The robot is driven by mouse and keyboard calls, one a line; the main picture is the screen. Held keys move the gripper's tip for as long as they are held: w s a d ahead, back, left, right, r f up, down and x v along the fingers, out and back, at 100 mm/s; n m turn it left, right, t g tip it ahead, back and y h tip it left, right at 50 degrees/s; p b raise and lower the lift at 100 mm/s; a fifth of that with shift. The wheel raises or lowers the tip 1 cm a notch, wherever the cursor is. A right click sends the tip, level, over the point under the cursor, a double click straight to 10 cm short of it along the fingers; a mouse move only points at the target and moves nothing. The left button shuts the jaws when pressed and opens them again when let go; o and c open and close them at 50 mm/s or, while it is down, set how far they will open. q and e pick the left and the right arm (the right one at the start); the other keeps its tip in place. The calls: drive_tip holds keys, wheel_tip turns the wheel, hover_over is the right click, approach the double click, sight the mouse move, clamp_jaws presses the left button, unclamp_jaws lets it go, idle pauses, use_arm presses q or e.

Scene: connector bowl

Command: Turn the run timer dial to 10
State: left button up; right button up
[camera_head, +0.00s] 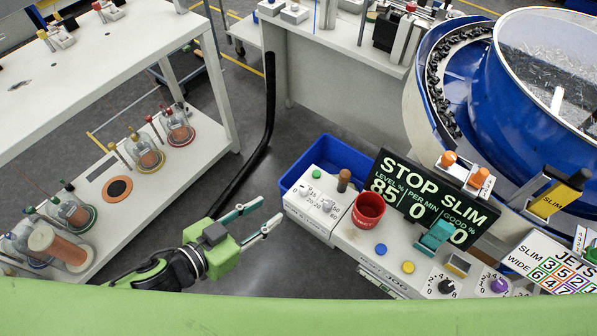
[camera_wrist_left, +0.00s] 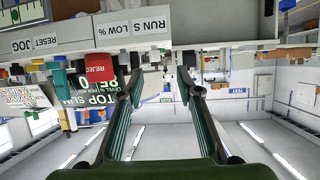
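A small white control box (camera_head: 318,205) with printed numbers sits at the left end of the control panel. A small pale knob (camera_head: 304,190) is on its top; its pointer is too small to read. In the left wrist view the box's front carries the label RUN S LOW % (camera_wrist_left: 133,30). My left gripper (camera_head: 266,215) is to the left of this box, apart from it, with its fingers spread and nothing between them. My right gripper is not in view.
A black dial (camera_head: 446,287) and a purple dial (camera_head: 499,286) are farther right.

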sight(301, 190)
use_arm(q)
drive_tip(key=p+x, duration=0.1)
drive_tip(key=x, duration=0.3)
drive_tip(key=d+r+p+x, duration=0.1)
drive_tip(key=x, duration=0.3)
drive_tip(key=p+x, duration=0.1)
drive_tip(key=x, duration=0.3)
drive_tip(key=shift+d+r, duration=0.15)
drive_tip(key=shift+d, duration=0.1)
drive_tip(key=shift+w+d, duration=0.25)
drive_tip(key=shift+f, duration=0.25)
clamp_jaws()
